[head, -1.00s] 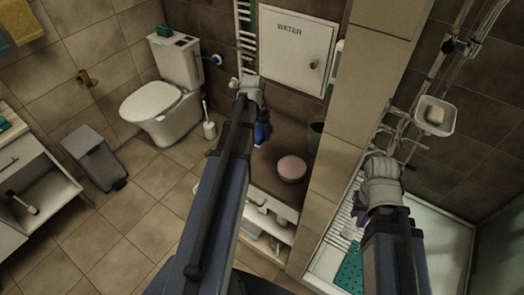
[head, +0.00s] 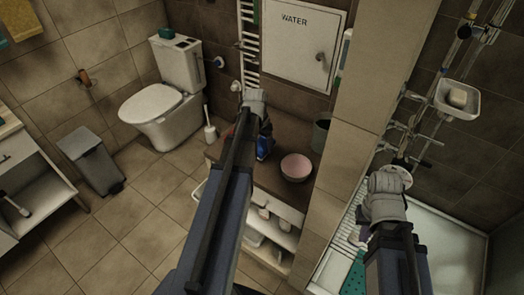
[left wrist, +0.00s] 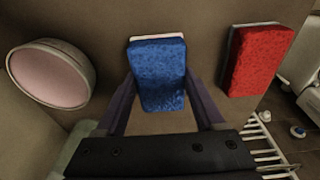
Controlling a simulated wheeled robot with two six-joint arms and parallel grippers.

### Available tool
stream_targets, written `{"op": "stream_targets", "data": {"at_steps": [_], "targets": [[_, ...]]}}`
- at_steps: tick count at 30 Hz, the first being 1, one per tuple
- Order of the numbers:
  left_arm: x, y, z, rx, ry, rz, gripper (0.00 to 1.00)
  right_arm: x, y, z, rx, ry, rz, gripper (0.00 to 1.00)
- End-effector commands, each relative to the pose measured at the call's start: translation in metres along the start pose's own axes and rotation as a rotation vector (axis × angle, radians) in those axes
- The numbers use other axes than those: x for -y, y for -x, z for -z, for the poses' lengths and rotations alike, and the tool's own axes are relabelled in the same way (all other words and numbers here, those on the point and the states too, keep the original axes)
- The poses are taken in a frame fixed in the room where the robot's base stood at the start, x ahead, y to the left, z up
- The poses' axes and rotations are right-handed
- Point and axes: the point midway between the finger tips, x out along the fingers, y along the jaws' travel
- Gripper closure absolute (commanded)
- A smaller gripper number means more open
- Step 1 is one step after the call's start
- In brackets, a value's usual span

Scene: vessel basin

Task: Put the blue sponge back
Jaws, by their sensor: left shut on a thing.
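The blue sponge (left wrist: 158,78), with a pale backing along its far edge, is between the two fingers of my left gripper (left wrist: 160,100) in the left wrist view. The gripper is shut on it. In the head view the blue sponge (head: 264,146) shows as a small patch below my left gripper (head: 260,128), over the brown counter (head: 268,178). A red sponge (left wrist: 257,60) is to the right of the blue one in the left wrist view, apart from it. My right gripper (head: 393,172) is by the shower; its fingers are too unclear to judge.
A pink bowl (head: 296,167) stands on the counter to the right of the blue sponge and shows at the left of the wrist view (left wrist: 50,73). A dark pot (head: 321,134) stands behind it. A tiled pillar (head: 350,130) separates the counter from the shower.

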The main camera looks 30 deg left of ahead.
Motion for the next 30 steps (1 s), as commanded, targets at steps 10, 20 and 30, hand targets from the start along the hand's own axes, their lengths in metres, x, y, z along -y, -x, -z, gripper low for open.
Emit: {"op": "stream_targets", "data": {"at_steps": [10,20,30], "targets": [[0.0000,-0.0142,-0.0021,0.000,0.000,0.000,0.74,0.0014,-0.0143,0.0009,0.000,0.000,0.000,1.00],[0.0000,-0.0167,-0.0025,0.000,0.000,0.000,0.11,0.0016,-0.0168,0.0010,0.000,0.000,0.000,1.00],[0.0000,-0.0165,-0.0025,0.000,0.000,0.000,0.00,0.0016,-0.0165,0.0010,0.000,0.000,0.000,1.00]]}}
